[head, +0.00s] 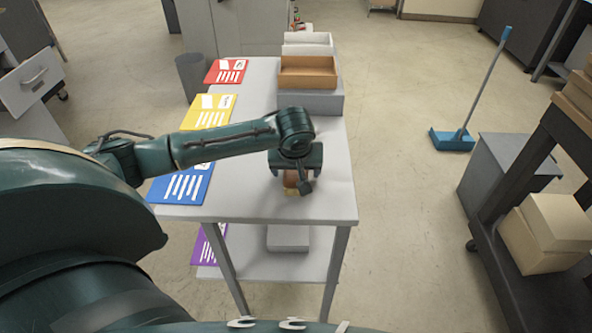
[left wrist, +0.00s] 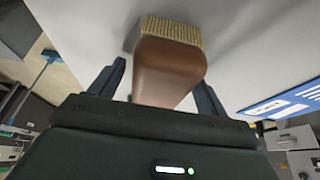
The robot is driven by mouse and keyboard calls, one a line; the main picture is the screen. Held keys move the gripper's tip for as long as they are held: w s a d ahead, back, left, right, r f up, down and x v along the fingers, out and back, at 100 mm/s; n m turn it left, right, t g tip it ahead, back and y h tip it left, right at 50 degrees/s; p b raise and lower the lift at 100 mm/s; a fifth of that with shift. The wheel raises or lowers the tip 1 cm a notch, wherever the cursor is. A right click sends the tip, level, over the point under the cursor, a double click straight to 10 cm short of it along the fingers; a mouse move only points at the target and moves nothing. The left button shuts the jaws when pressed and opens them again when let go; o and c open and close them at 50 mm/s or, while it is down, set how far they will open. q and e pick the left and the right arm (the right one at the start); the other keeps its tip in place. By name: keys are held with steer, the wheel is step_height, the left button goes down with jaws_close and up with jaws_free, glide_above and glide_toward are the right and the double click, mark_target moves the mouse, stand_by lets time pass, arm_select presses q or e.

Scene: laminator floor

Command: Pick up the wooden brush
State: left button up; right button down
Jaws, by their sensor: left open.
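The wooden brush (left wrist: 172,65) has a brown wooden body and a block of pale bristles. In the left wrist view it lies between the two fingers of my left gripper (left wrist: 160,85), with a gap visible at the left finger. In the head view my left gripper (head: 295,174) is over the near part of the grey table (head: 325,195), pointing down at the brush (head: 291,189), which is mostly hidden beneath it. The left gripper is open. My right gripper is not in view.
An orange-brown tray (head: 308,75) and a white tray (head: 307,40) stand at the table's far end. Red (head: 228,71), yellow (head: 208,111) and blue (head: 182,185) cards lie along its left edge. A blue dustpan (head: 452,139) stands on the floor at right.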

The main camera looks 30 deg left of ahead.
arm_select(q)
steer(key=shift+c, duration=0.4)
steer(key=c, duration=1.1)
steer(key=shift+b, duration=0.55)
step_height(320, 180, up, 11)
steer(key=shift+f+p, duration=0.2)
steer(key=shift+p, duration=0.25)
